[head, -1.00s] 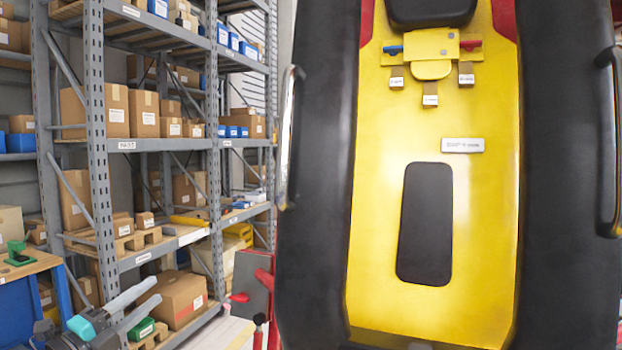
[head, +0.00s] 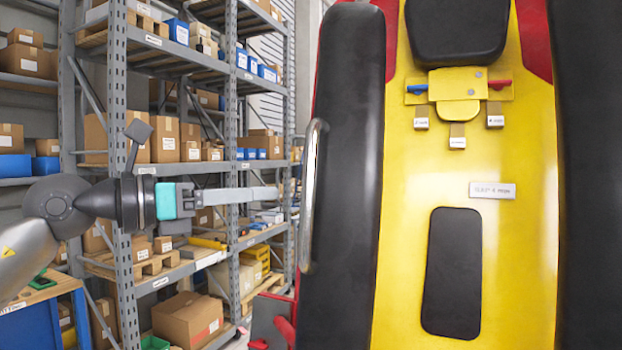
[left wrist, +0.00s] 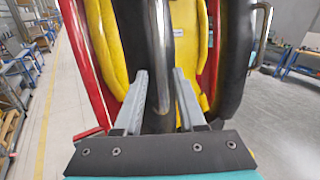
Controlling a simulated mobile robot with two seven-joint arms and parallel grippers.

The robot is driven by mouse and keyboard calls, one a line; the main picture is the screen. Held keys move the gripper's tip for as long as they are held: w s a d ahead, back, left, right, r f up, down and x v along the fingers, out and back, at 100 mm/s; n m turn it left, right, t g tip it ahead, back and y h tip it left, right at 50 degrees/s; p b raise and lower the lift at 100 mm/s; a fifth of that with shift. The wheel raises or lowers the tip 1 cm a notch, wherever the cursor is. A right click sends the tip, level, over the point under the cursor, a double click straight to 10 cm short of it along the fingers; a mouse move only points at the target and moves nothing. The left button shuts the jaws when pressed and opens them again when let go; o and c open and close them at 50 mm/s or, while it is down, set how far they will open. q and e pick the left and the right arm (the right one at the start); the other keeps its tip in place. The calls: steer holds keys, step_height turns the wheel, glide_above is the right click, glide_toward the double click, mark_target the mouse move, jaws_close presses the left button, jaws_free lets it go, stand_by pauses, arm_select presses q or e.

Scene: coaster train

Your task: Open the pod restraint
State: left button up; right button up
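The pod restraint shows as thick black padded bars (head: 352,210) on both sides of a yellow pod (head: 510,270). A silver handle (head: 312,195) runs upright along the left bar. My left gripper (head: 278,193) points right at this handle, its fingertips a little left of it in the head view. In the left wrist view my left gripper (left wrist: 160,75) is open and empty, with a gap between its fingers. The handle (left wrist: 158,35) appears ahead, in line with that gap. A second handle (left wrist: 262,35) is at the right there. My right gripper is out of view.
Grey shelving (head: 118,180) with cardboard boxes stands behind my left arm. A blue bench (head: 40,315) is at lower left. A grey box with red levers (head: 273,322) stands low beside the pod. Open floor (left wrist: 280,125) lies at right in the left wrist view.

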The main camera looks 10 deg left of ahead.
mark_target(309, 189)
arm_select(q)
steer(key=p+x, duration=0.3)
steer(key=x, duration=0.6)
steer(key=shift+w+d, duration=0.2)
steer(key=shift+d, duration=0.1)
jaws_close()
stand_by(1.0)
